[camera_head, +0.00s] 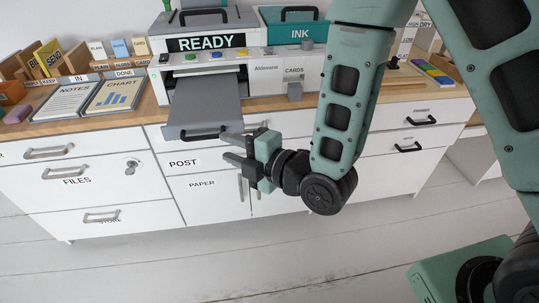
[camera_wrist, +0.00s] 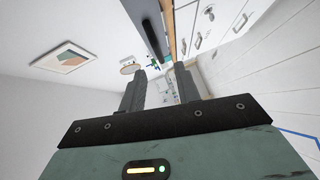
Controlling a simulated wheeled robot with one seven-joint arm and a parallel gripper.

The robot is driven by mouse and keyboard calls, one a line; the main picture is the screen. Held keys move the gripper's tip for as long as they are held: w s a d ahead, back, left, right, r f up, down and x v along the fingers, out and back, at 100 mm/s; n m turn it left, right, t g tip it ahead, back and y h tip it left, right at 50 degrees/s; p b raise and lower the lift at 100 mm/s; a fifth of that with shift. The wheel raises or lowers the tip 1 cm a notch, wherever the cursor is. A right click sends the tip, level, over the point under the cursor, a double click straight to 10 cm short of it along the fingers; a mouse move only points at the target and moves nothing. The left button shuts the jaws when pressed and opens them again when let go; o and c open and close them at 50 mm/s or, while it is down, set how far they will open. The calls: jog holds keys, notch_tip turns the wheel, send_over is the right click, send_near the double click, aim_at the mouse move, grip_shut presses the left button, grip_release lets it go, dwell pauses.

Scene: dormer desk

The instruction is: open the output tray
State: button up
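The printer (camera_head: 205,52) stands on the desk with a "READY" sign on its front. Its grey output tray (camera_head: 206,100) sticks far out of the printer, past the desk's front edge. A dark bar handle (camera_head: 200,135) is at the tray's front end. My gripper (camera_head: 223,146) is in front of the drawers, just right of the handle and close to it. Its fingers point left and are apart, with nothing seen between them. The wrist view also shows the two separated fingers (camera_wrist: 159,82). A dark grey panel beyond them there seems to be the tray.
A teal ink box (camera_head: 292,27) and a cards slot (camera_head: 294,88) are at the printer's right. Clipboards (camera_head: 62,100) lie on the desk at left. White drawers (camera_head: 75,178) with handles fill the desk front. The floor (camera_head: 200,265) before them is clear.

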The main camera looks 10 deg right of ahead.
jog(key=p+v, duration=1)
jog(key=p, duration=0.4)
jog(key=shift+a, duration=0.1)
dwell(0.5)
